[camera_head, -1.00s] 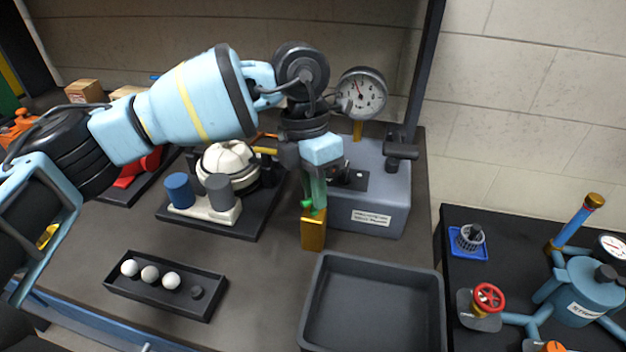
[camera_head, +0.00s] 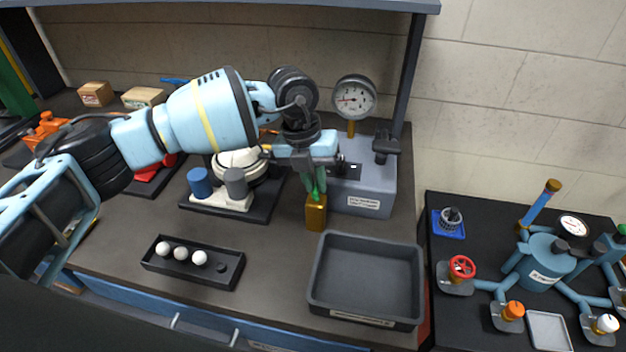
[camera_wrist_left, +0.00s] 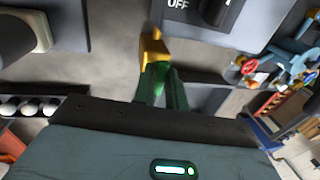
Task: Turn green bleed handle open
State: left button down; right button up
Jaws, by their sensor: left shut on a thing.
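The green bleed handle (camera_head: 316,193) sits on top of a brass valve block (camera_head: 316,214) at the front of a grey pump unit (camera_head: 366,190). My left gripper (camera_head: 314,188) reaches down from above, and its greenish fingers are shut on the handle. The fingers hide most of the handle. In the left wrist view the handle (camera_wrist_left: 158,90) shows between the fingers, with the brass block (camera_wrist_left: 152,50) just beyond. A round gauge (camera_head: 354,98) stands on the unit, its red needle pointing left. My right gripper is in neither view.
An empty dark tray (camera_head: 368,310) lies in front of the brass block. A narrow rack with white balls (camera_head: 181,253) is at front left. A pump with blue and grey cylinders (camera_head: 222,195) stands left of my gripper. A second bench (camera_head: 450,318) with valves is at right.

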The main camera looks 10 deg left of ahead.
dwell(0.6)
pick_arm(q)
jog(key=c, duration=1.5)
grip_release()
jog(key=shift+o, duration=0.2)
notch_tip(320, 180, up, 8)
jog(key=a, duration=0.1)
jog(key=shift+a+f, duration=0.15)
jog(key=shift+a, duration=0.05)
